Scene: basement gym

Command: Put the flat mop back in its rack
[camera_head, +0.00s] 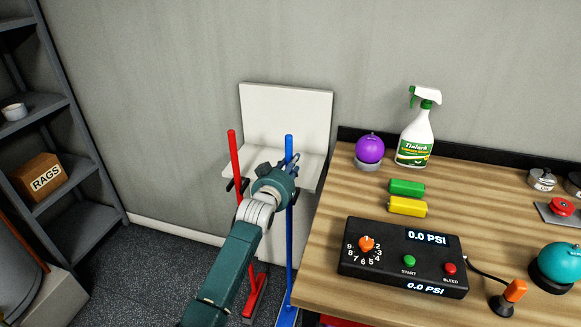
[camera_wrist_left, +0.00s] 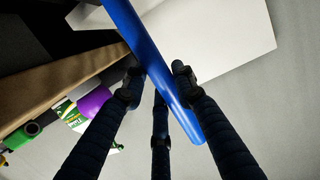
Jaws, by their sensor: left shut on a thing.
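The blue-handled pole (camera_head: 289,225), apparently the flat mop, stands nearly upright, its blue foot (camera_head: 287,317) low by the bench. My left gripper (camera_head: 291,166) is shut around the upper part of its handle. In the left wrist view the blue handle (camera_wrist_left: 138,35) runs between the dark fingers of my left gripper (camera_wrist_left: 157,86). The white wall rack (camera_head: 286,106) is behind it, with a ledge and a dark clip (camera_head: 238,185) visible. A red-handled tool (camera_head: 234,160) stands at the rack's left side. My wrist hides part of the rack front. My right gripper is not in view.
A wooden bench (camera_head: 325,255) stands close on the right, with a pressure box (camera_head: 395,240), a spray bottle (camera_head: 415,135) and a purple ball (camera_head: 369,149). Grey shelves (camera_head: 95,170) with a rags box (camera_head: 38,177) are at left. Dark floor (camera_head: 150,265) lies between.

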